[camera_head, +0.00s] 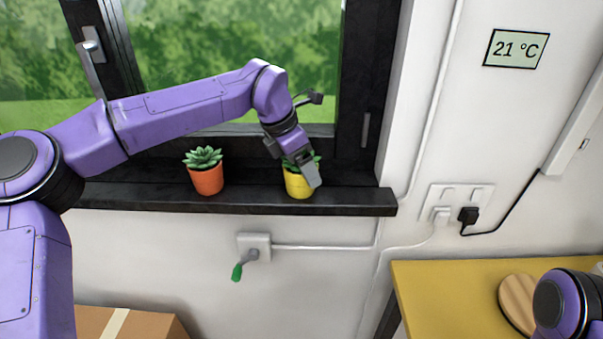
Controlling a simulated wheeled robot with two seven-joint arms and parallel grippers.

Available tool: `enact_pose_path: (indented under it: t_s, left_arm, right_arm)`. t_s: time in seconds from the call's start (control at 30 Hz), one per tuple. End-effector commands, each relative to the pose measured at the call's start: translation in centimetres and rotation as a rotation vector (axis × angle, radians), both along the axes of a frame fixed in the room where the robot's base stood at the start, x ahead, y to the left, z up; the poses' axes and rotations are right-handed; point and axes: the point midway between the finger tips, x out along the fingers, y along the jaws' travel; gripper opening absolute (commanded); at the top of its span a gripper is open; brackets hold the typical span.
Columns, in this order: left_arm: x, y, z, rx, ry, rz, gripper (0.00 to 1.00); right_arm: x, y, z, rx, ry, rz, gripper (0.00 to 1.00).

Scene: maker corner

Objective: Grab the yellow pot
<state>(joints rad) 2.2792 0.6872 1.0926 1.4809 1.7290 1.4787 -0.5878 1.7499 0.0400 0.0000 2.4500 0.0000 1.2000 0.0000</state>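The yellow pot (297,187) holds a green succulent and stands upright on the dark window sill, near its right end. My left gripper (304,170) reaches down to it from above. One grey finger overlaps the pot's upper right side. The other finger is not clearly visible, and the gripper and finger hide part of the plant and rim. I cannot tell whether the fingers press on the pot. My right arm shows only a rounded link at the lower right; its gripper is out of view.
An orange pot (207,181) with a succulent stands on the sill (245,200) to the left, with a gap between. A window handle (92,55) is at the upper left. Below are a wall box with a green-tipped lever (238,270), a cardboard box (150,326) and a yellow tabletop (450,300).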

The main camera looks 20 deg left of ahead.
Motion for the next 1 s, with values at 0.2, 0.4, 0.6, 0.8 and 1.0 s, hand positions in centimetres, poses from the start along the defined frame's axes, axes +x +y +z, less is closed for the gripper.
enact_pose_path:
  t_s: [0.2, 0.4, 0.6, 0.8, 1.0]
  left_arm:
    - [0.4, -0.3, -1.6, 0.0, -0.001, 0.004, 0.85]
    - [0.4, -0.3, -1.6, 0.0, -0.001, 0.004, 0.63]
    - [0.4, -0.2, -1.5, 0.0, -0.003, 0.004, 0.38]
    - [0.5, -0.2, -1.0, 0.0, -0.005, 0.005, 0.38]
    - [0.5, -0.3, 1.9, -0.001, -0.008, 0.004, 0.38]
  right_arm:
    - [0.0, 0.0, 0.4, 0.0, 0.0, 0.0, 0.43]
    - [0.0, 0.0, 0.3, 0.0, 0.0, 0.0, 0.43]
    - [0.0, 0.0, 0.3, 0.0, 0.0, 0.0, 0.43]
    - [0.0, 0.0, 0.3, 0.0, 0.0, 0.0, 0.43]
    - [0.0, 0.0, 0.0, 0.0, 0.0, 0.0, 0.43]
